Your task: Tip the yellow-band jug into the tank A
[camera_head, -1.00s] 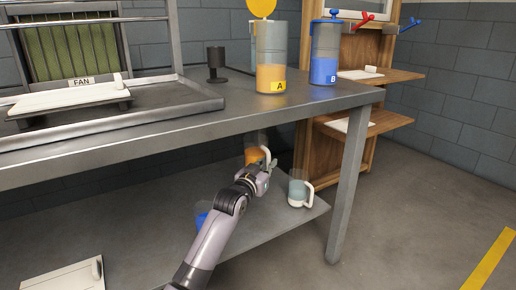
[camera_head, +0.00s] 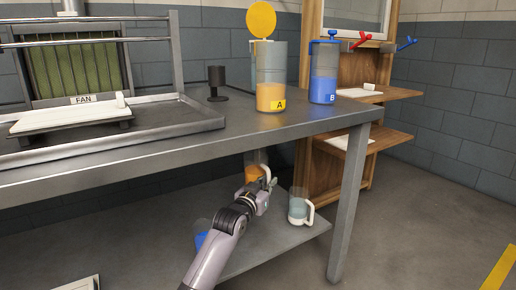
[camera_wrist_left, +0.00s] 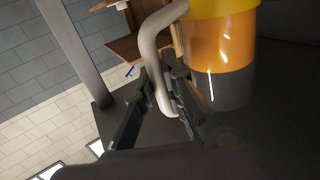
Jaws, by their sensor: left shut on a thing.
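Tank A (camera_head: 270,93) stands on the upper bench top, clear above and orange below, with a yellow label and its round yellow lid (camera_head: 262,20) raised. The yellow-band jug (camera_head: 254,167), with orange contents, is under the bench top by the lower shelf. In the left wrist view the jug (camera_wrist_left: 222,48) shows its yellow band and pale curved handle. My left gripper (camera_head: 262,192) is shut on the handle, its fingers (camera_wrist_left: 160,100) on either side of it. Whether the jug touches the shelf I cannot tell. My right gripper is not in view.
Blue tank B (camera_head: 323,72) stands right of tank A. A clear jug with a white handle (camera_head: 299,207) and a blue jug (camera_head: 201,236) are on the lower shelf. A black cup-like stand (camera_head: 217,80) and the fan tray (camera_head: 72,115) are left on the bench.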

